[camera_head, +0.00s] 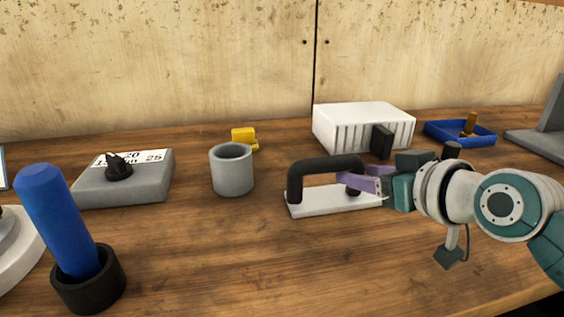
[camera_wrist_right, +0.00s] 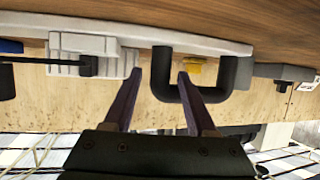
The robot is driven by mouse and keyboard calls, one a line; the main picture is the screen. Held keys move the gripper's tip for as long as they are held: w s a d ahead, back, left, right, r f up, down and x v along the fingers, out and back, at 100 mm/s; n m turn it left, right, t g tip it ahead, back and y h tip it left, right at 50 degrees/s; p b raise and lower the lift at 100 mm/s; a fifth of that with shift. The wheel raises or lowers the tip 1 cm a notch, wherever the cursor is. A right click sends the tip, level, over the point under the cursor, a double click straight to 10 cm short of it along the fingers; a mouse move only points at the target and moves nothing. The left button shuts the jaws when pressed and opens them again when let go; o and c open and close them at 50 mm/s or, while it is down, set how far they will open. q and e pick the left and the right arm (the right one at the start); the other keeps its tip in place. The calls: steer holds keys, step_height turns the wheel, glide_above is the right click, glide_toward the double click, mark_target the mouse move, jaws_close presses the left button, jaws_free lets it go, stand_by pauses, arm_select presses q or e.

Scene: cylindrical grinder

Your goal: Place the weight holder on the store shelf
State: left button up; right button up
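A flat white plate with a black arched handle, which I take to be the weight holder (camera_head: 312,203), lies flat on the wooden table. My right gripper (camera_head: 352,184) is at the right end of its handle. In the right wrist view, which is upside down, the gripper (camera_wrist_right: 157,77) is open. The near post of the handle (camera_wrist_right: 161,68) shows between its fingertips, with a gap visible on each side. The gripper partly hides the plate's right end in the head view. I cannot make out a store shelf. My left gripper is not in view.
Behind are a white ribbed box (camera_head: 362,125) and a blue tray (camera_head: 460,133). To the left stand a grey cup (camera_head: 232,170), a yellow block (camera_head: 243,136), a grey dial box (camera_head: 130,180) and a blue-handled tool in a black cup (camera_head: 88,285). The front middle table is clear.

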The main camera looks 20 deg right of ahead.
jaws_close()
stand_by(1.0)
steer(key=shift+r, duration=0.15)
